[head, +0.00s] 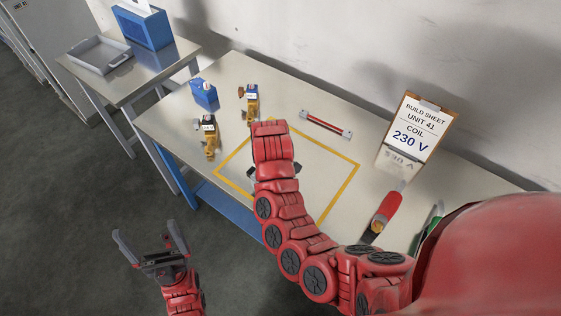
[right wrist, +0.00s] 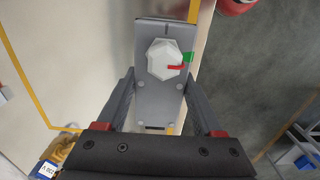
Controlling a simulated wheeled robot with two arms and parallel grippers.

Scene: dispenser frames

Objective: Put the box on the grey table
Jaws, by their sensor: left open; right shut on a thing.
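In the right wrist view, my right gripper (right wrist: 161,92) is shut on a grey box (right wrist: 150,105) with a white six-sided knob, a red pointer and a green mark. The box is over the front edge area of the large pale-grey-topped table (head: 330,142); I cannot tell its height. In the head view my right arm hides most of the box and the right gripper. My left gripper (head: 150,247) is open and empty over the floor, in front of the large table. A smaller grey-topped table (head: 157,78) stands at the back left.
The small table holds a grey tray (head: 84,66) and a blue dispenser (head: 145,28). The large table carries a yellow tape square (head: 342,193), brass valves (head: 210,148) (head: 252,92), a blue bottle (head: 204,95), a red bar (head: 325,124), a clipboard (head: 412,125) and a red-handled tool (head: 388,207).

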